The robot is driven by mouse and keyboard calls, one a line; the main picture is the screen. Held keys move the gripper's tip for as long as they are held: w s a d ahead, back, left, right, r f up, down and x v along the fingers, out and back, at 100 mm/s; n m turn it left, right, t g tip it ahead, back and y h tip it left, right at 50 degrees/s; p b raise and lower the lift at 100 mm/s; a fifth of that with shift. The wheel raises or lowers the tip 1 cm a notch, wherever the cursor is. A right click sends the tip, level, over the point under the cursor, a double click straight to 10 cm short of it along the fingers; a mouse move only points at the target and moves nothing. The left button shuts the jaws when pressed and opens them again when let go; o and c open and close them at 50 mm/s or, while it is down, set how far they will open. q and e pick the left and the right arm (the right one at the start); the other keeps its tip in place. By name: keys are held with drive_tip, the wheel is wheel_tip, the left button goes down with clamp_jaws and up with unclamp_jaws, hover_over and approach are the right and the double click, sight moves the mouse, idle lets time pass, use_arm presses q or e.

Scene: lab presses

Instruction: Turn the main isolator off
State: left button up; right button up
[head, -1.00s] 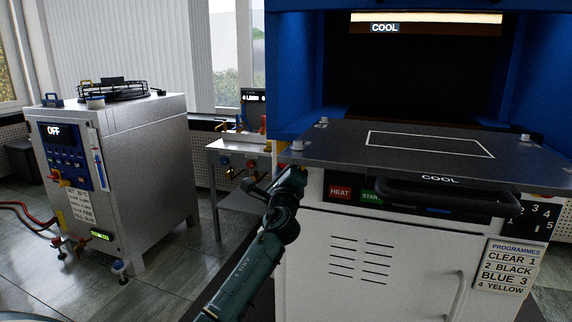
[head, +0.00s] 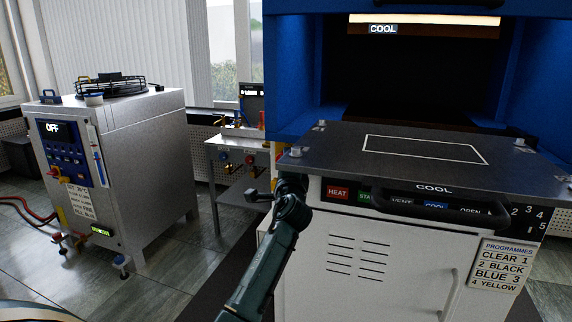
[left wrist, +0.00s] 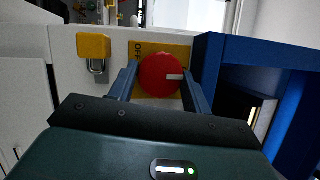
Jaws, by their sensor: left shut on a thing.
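The main isolator shows in the left wrist view as a round red knob (left wrist: 158,76) on a yellow plate (left wrist: 137,48) with partly hidden lettering. A white mark on the knob points to the right, roughly level. My left gripper (left wrist: 162,70) is shut on the knob, one finger on each side of it. In the head view my left arm reaches up to the left edge of the press, and its gripper and the knob are hidden there. My right gripper is in neither view.
A blue press wall (left wrist: 240,70) rises close on the right. In the head view, the dark platen (head: 400,160) juts out beside my arm. A steel cabinet (head: 130,160) reading OFF stands left.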

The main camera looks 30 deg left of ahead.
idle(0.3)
use_arm(q)
drive_tip(key=o, duration=1)
drive_tip(key=shift+c, duration=0.2)
drive_tip(key=v, duration=1.3)
drive_tip(key=shift+s, duration=0.1)
